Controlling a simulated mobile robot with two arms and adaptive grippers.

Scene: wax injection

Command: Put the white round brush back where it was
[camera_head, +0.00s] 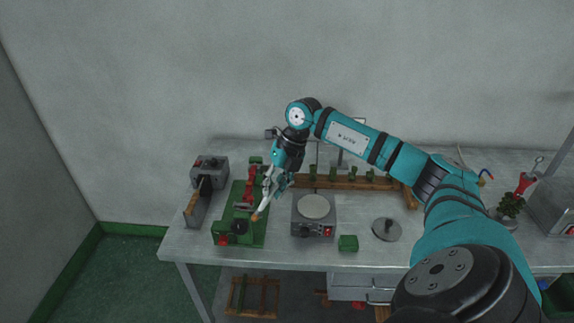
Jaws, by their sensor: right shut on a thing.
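My right arm reaches in from the right, and its gripper (270,187) points down over the bench near the green machine. It is shut on a thin item, which I take to be the white round brush (259,210). Its brownish tip points down and to the left, in front of the machine's right edge. The gripper fingers hide much of the brush, and its bristles cannot be made out. My left gripper is not in view.
On the metal bench (365,255) stand a green machine (252,229), a grey device (211,170) at left, a hot plate (315,207), a small green block (348,243) and a grey disc (387,230). A wooden rack (340,183) with green pieces stands behind.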

